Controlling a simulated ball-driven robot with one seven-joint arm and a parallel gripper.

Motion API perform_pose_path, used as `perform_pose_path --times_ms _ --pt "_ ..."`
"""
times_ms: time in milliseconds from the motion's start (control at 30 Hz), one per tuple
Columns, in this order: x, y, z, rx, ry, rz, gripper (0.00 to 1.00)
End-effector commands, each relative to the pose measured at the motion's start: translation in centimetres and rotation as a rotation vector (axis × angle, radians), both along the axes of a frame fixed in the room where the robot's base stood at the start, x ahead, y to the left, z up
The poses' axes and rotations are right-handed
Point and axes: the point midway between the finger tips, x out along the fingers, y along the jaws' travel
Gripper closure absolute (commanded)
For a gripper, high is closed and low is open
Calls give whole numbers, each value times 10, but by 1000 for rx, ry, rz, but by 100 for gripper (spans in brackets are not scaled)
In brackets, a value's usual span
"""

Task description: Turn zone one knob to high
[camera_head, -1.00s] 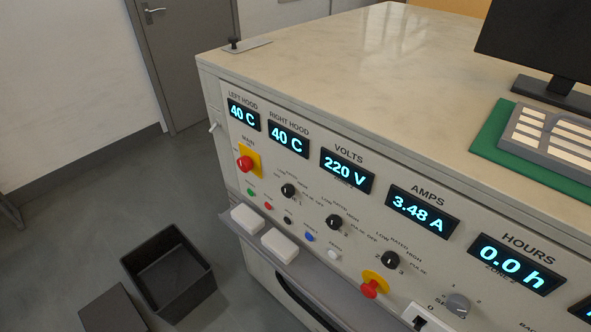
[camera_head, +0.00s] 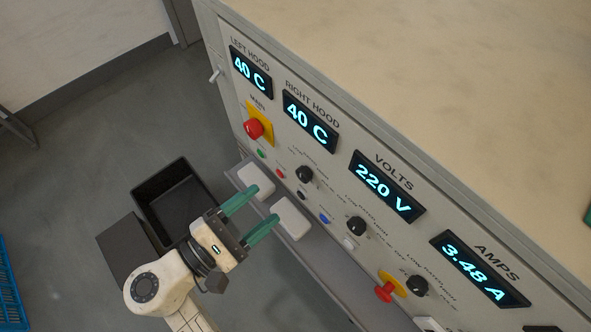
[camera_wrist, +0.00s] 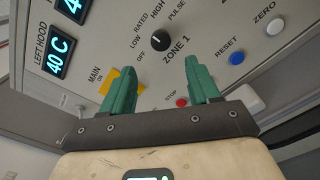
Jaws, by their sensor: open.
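The zone 1 knob (camera_wrist: 160,39) is a round black knob on the grey panel, with OFF, LOW, RATED, HIGH and PULSE printed around it. Its pointer is too small to read surely. In the head view it is the leftmost black knob (camera_head: 304,174), below the right hood display. My gripper (camera_head: 266,203) has two green fingers, spread apart and empty, in front of the panel and short of the knob. In the wrist view the gripper (camera_wrist: 162,68) points at the panel, with the knob beyond the fingertips and roughly between them. No finger touches it.
A red main button (camera_head: 253,128) on yellow sits left of the knob. Small buttons, including a blue one (camera_head: 324,218), lie below. A ledge (camera_head: 318,262) with two white blocks (camera_head: 292,217) juts out near the fingers. A black bin (camera_head: 160,190) stands on the floor.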

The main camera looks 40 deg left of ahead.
Motion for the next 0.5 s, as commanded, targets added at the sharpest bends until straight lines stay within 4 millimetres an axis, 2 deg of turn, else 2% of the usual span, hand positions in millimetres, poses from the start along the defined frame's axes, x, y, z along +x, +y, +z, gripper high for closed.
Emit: perform_pose_path --times_ms 300,500 --pt "59 -6 1 0 2 -6 39" --pt "82 -8 0 2 2 -4 39"
